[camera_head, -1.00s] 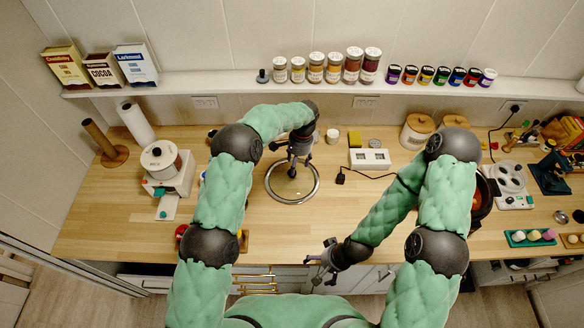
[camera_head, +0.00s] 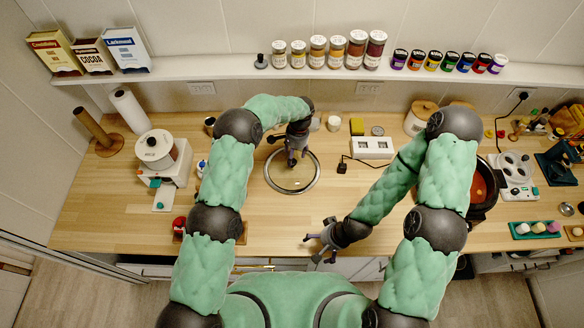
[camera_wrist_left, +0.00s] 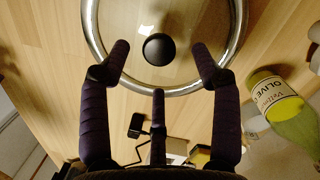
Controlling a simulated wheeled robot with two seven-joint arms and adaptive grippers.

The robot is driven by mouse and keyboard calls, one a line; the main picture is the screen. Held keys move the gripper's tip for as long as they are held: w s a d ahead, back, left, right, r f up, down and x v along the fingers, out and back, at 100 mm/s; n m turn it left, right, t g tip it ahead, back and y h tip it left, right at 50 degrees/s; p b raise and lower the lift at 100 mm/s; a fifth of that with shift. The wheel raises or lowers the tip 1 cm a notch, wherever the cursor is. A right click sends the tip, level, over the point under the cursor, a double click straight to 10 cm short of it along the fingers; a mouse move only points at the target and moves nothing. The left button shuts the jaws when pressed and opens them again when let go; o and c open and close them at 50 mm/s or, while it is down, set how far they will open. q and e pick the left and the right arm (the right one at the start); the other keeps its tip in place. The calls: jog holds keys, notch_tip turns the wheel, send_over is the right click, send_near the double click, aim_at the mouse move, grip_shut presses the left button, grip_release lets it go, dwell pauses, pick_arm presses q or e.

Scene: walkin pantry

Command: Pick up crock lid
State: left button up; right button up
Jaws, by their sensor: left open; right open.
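The crock lid is a round glass lid with a shiny metal rim (camera_head: 292,191), lying flat on the wooden counter. The left wrist view shows its rim (camera_wrist_left: 238,30) and its round black knob (camera_wrist_left: 158,49). My left gripper (camera_head: 292,160) is open above the lid and hides part of it in the head view. In the left wrist view, the open fingers of my left gripper (camera_wrist_left: 160,60) are spread around the knob with visible gaps. My right gripper (camera_head: 316,244) is open and empty near the counter's front edge.
A green olive oil bottle (camera_wrist_left: 286,112) shows beside the lid in the left wrist view.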

pick_arm(q)
jog(key=shift+s+a+f, duration=0.1)
jog(key=shift+s+f, duration=0.05)
jog(key=shift+f, duration=0.45)
jog(key=shift+s+a+f, duration=0.1)
jog(key=shift+s+f, duration=0.05)
jog(key=shift+f, duration=0.45)
jog(key=shift+w+f, duration=0.1)
jog(key=shift+f, duration=0.4)
grip_shut()
jog(key=shift+r, duration=0.1)
